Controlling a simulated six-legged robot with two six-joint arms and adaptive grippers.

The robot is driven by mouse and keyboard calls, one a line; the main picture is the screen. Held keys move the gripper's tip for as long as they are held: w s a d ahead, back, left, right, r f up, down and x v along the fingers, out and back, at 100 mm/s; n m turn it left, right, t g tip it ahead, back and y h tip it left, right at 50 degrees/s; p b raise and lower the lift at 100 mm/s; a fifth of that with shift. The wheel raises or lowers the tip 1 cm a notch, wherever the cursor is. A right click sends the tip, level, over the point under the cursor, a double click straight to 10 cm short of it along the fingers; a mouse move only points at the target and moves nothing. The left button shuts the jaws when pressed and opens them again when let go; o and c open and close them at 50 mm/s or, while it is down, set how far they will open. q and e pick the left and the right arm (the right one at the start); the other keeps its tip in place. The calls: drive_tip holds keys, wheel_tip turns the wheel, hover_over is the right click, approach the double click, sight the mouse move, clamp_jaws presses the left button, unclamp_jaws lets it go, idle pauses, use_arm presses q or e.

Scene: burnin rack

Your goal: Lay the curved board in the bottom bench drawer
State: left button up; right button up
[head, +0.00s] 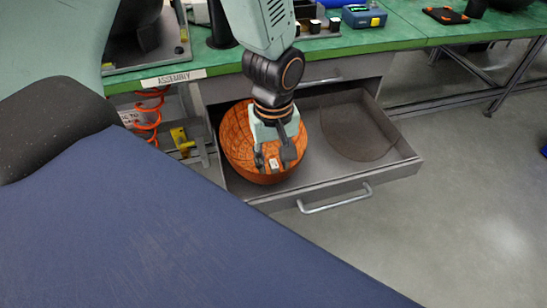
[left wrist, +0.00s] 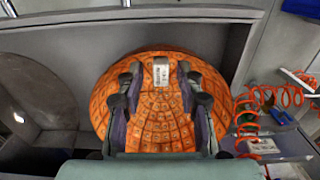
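The curved board (head: 236,150) is an orange, dome-like round piece with a grid of small marks and a white label. It lies in the left part of the pulled-out bottom bench drawer (head: 405,168), tilted toward the left wall. It also shows in the left wrist view (left wrist: 152,135), with the label between my fingers. My left gripper (head: 276,163) is over the board, pointing down, its fingers apart with no grip visible. I cannot tell whether the fingertips touch the board. My right gripper is out of view.
A dark round patch or disc (head: 360,132) shows at the drawer's right side. A drawer handle (head: 335,200) sticks out in front. The green bench (head: 385,38) lies above, with an orange coiled hose (head: 148,115) left of the drawer. The floor to the right is clear.

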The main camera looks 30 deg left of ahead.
use_arm(q)
wheel_tip(320, 180, up, 12)
drive_tip(key=p, duration=0.5)
drive_tip(key=shift+r, duration=0.15)
drive_tip(key=shift+c, duration=0.4)
idle(0.7)
